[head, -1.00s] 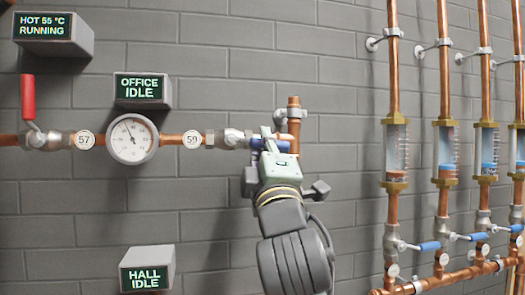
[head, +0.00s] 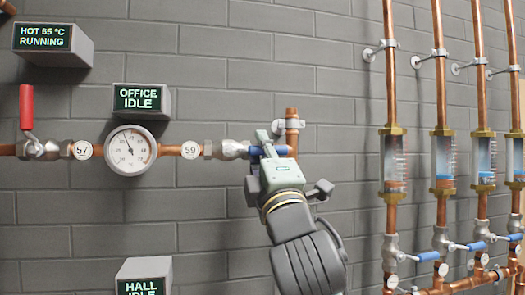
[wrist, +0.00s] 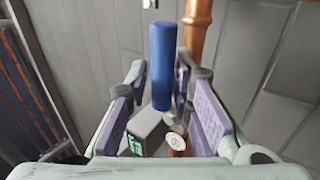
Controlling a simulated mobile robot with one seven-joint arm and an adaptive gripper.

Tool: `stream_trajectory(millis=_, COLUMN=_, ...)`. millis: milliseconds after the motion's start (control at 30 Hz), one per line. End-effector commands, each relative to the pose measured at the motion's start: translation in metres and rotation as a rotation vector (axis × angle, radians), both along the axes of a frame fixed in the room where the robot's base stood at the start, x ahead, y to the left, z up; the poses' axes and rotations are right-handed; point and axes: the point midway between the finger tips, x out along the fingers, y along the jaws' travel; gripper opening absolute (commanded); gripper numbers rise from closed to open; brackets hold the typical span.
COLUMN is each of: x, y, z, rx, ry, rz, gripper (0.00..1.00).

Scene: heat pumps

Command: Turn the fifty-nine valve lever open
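The valve tagged 59 (head: 190,150) is on the horizontal copper pipe, right of the round gauge. Its blue lever (head: 282,150) points right, roughly along the pipe, and is partly hidden by my gripper (head: 268,143). In the wrist view the blue lever (wrist: 162,65) stands between the two purple-padded fingers of my gripper (wrist: 165,95). The fingers are apart, with gaps visible on both sides of the lever; it looks nearer the right finger. The valve's stem end is partly hidden behind the lever.
The valve tagged 57 (head: 82,150) with a raised red lever (head: 26,107) is at left. The gauge (head: 131,149) and OFFICE display (head: 141,99) are left of valve 59. A vertical copper pipe (head: 292,125) rises close behind my gripper. Flow tubes with blue levers (head: 429,256) are at right.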

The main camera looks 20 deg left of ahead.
Motion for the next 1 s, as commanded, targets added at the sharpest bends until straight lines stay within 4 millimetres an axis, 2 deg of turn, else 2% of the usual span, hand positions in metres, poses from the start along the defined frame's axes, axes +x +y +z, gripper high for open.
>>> stream_trajectory(millis=167, x=0.0, y=0.0, z=-0.001, rx=0.0, ry=0.001, rz=0.001, gripper=0.35)
stream_trajectory(millis=567, x=-0.004, y=-0.004, z=-0.005, rx=0.0, ry=0.004, rz=0.0, gripper=0.36)
stream_trajectory(millis=1000, x=-0.062, y=-0.044, z=-0.053, rx=0.001, ry=0.003, rz=-0.002, gripper=0.36)
